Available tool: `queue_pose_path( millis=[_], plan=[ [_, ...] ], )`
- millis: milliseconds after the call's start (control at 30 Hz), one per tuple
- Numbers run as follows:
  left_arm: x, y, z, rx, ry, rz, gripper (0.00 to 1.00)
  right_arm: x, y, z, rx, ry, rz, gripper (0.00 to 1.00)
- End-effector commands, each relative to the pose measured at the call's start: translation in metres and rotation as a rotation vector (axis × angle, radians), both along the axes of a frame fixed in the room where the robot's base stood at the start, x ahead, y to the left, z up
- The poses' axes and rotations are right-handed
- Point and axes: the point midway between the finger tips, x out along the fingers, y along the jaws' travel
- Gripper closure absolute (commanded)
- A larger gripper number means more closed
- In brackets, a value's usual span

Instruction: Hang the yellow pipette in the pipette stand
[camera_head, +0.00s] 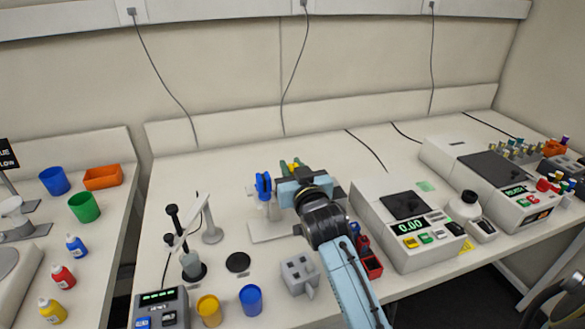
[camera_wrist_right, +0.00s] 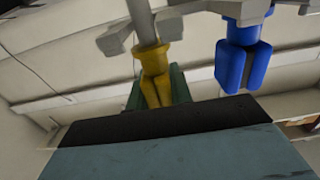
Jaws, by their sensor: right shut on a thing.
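The yellow pipette (camera_wrist_right: 155,65) is upright in the right wrist view, its upper part at a grey prong of the pipette stand (camera_wrist_right: 190,8). I cannot tell whether it rests there. In the head view only a bit of the yellow pipette (camera_head: 296,164) shows above my right gripper (camera_head: 290,180), which is shut on it. A blue pipette (camera_wrist_right: 240,60) hangs in the stand beside it; it also shows in the head view (camera_head: 263,186). Something green (camera_wrist_right: 181,84) is partly hidden behind the yellow pipette. The stand's base (camera_head: 270,232) shows left of my right arm. My left gripper is out of view.
A balance (camera_head: 405,207) stands right of my arm, with a red rack (camera_head: 371,265) near it. A grey block (camera_head: 299,274), a blue cup (camera_head: 251,299) and a yellow cup (camera_head: 209,309) are in front. The table behind the stand is clear.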

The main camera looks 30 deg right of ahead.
Motion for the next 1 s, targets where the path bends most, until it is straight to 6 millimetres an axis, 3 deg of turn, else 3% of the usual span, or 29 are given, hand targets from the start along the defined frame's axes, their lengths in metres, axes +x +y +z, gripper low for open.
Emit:
queue_pose_path(
  millis=[900, 933, 1000],
  plan=[
    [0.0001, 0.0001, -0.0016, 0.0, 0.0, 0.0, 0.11, -0.0002, 0.0002, -0.0091, 0.0, 0.0, 0.0, 1.0],
    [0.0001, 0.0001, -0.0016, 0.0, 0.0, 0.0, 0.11, -0.0002, 0.0002, -0.0091, 0.0, 0.0, 0.0, 0.75],
    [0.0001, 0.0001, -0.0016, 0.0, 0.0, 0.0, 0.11, -0.0002, 0.0002, -0.0091, 0.0, 0.0, 0.0, 0.66]
  ],
)
